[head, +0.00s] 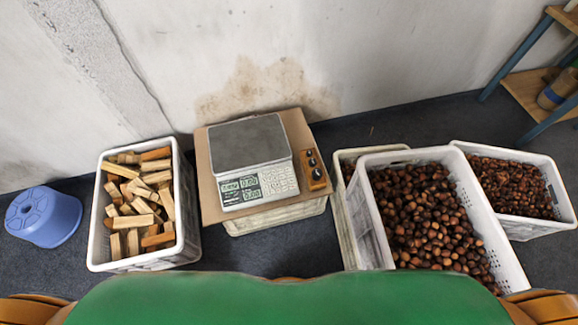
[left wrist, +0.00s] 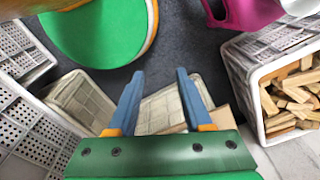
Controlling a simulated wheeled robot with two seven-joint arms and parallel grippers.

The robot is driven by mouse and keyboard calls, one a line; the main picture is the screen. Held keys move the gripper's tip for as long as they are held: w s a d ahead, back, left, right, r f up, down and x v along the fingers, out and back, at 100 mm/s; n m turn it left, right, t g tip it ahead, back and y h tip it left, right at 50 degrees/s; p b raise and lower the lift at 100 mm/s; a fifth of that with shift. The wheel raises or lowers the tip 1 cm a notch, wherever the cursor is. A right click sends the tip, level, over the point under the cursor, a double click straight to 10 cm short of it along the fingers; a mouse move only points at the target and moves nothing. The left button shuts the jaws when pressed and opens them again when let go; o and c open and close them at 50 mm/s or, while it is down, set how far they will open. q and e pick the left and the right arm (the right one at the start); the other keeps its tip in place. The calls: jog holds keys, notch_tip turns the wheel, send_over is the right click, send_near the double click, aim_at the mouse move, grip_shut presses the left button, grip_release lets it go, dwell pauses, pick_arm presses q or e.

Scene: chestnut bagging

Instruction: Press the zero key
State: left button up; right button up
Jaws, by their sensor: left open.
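A white weighing scale (head: 250,160) with a dark grey pan stands on a sheet of cardboard (head: 207,190) in the head view. Its front panel has lit displays (head: 240,188) on the left and a keypad (head: 279,181) on the right. The key labels are too small to read, so I cannot tell which is the zero key. My left gripper (left wrist: 160,75) shows only in the left wrist view; its two blue fingers are apart with nothing between them. The scale is not recognisable in that view. My right gripper is in neither view.
The cardboard lies on a pale crate (head: 275,219), with a small wooden knob box (head: 315,170) beside the scale. A crate of wood blocks (head: 98,240) stands left, chestnut crates (head: 358,225) right. A blue upturned tub (head: 45,217) is far left.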

pick_arm(q)
jog(key=shift+w, duration=0.25)
